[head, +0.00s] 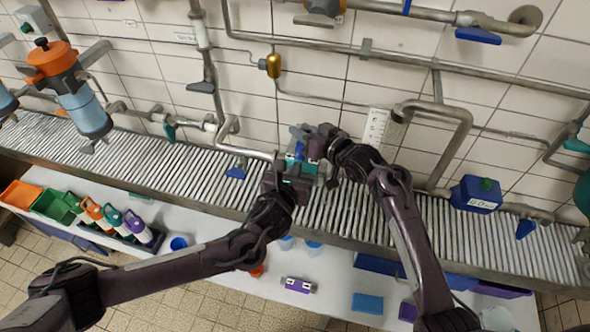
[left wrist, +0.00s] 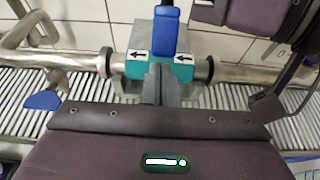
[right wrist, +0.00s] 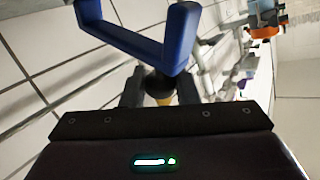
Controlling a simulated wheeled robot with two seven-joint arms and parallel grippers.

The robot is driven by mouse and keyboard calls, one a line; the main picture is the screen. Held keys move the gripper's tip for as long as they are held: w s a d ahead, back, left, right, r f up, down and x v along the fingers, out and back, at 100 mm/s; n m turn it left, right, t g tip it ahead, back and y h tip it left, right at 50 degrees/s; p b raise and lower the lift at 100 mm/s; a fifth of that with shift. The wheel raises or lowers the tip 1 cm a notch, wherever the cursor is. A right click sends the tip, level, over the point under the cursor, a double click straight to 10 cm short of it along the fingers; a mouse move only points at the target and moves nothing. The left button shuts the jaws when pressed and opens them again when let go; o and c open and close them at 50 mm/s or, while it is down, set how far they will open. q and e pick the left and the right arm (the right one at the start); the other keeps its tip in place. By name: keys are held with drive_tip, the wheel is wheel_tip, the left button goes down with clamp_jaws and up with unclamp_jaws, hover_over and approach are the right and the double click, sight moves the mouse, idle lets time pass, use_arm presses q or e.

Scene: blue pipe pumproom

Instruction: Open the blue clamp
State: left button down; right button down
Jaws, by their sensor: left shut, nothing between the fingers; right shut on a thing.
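The blue clamp (head: 299,150) is at the pipe along the wall, at a teal block. In the left wrist view its upright blue part (left wrist: 165,30) stands over the teal block (left wrist: 140,67), which has arrow labels. In the right wrist view an angled blue bar (right wrist: 150,45) spans above a dark rounded knob. My right gripper (right wrist: 160,88) is shut on this dark knob, apparently part of the clamp. My left gripper (left wrist: 160,80) is shut and empty, its fingertips close in front of the teal block; I cannot tell whether they touch. Both grippers partly hide the clamp in the head view.
A roller conveyor (head: 350,210) runs below the pipes. A blue box (head: 476,194) is at the right. A white shelf (head: 205,262) in front holds bins and bottles. A bent pipe (head: 466,140) stands right of my grippers.

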drive_tip(key=shift+d, duration=0.1)
use_arm(q)
drive_tip(key=shift+w+r, duration=0.25)
drive_tip(key=shift+r, duration=0.25)
drive_tip(key=shift+w+r, duration=0.25)
drive_tip(key=shift+r, duration=0.25)
drive_tip(key=shift+d, duration=0.15)
use_arm(e)
drive_tip(key=c, duration=1.2)
unclamp_jaws()
drive_tip(key=shift+f, duration=0.1)
drive_tip(key=shift+o, duration=0.3)
use_arm(q)
drive_tip(key=shift+f, duration=0.15)
